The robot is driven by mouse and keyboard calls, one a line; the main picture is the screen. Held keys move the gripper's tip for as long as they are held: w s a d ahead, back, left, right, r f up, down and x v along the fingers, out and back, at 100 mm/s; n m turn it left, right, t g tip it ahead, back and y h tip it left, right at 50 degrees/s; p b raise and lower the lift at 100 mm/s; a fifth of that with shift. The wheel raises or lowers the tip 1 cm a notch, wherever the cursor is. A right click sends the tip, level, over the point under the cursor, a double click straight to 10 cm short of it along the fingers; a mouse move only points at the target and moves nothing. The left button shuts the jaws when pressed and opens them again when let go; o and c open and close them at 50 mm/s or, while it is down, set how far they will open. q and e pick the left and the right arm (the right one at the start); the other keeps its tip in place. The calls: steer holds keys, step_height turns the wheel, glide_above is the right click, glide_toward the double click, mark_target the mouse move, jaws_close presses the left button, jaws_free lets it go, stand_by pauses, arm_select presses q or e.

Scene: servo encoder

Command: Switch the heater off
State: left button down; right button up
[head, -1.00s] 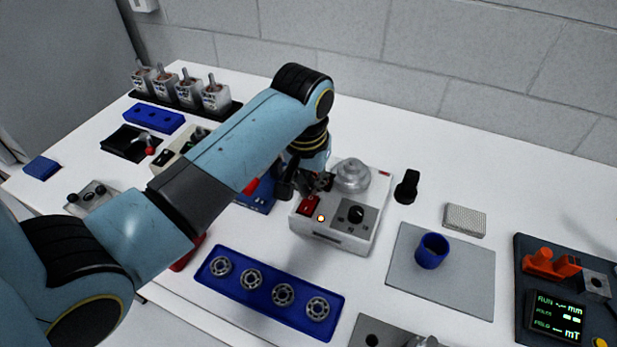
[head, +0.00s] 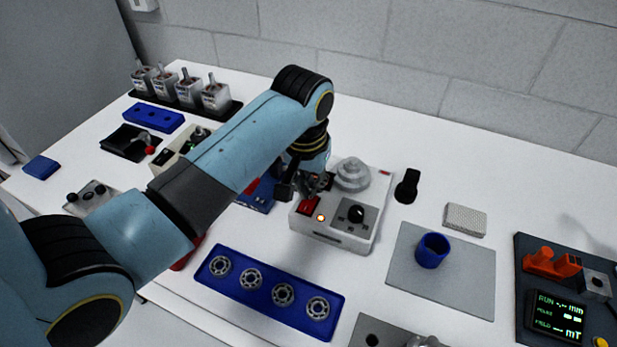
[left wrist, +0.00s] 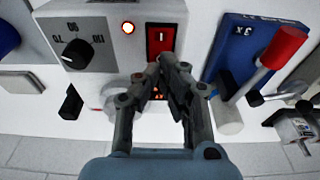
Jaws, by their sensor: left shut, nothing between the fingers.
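The heater (head: 329,240) is a white box with a red rocker switch (head: 310,205), a lit orange lamp (head: 321,217), a black knob (head: 356,213) and a round grey top piece (head: 352,175). In the left wrist view the red switch (left wrist: 160,37) bears a white mark, and the lamp (left wrist: 128,28) glows beside it. My left gripper (head: 318,186) is over the heater at the switch's far side. In the left wrist view its fingers (left wrist: 160,64) are shut and empty, with the tips just short of the switch. Contact cannot be told. My right gripper is not in view.
A blue press with a red-ended lever (left wrist: 285,45) stands close beside the heater. A blue tray with several bearings (head: 225,252) lies in front. A blue cup (head: 432,251) on a grey mat (head: 470,285) and a black stand (head: 407,186) are to the right.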

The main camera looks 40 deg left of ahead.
mark_target(310, 198)
arm_select(q)
steer(key=shift+s+f+b, duration=0.1)
steer(key=shift+f+b, duration=0.25)
steer(key=shift+f, duration=0.5)
stand_by(0.3)
steer(key=shift+r, duration=0.1)
step_height(310, 198, up, 2)
steer(key=shift+r+p, duration=0.1)
steer(key=shift+p, duration=0.95)
steer(key=shift+r, duration=2.35)
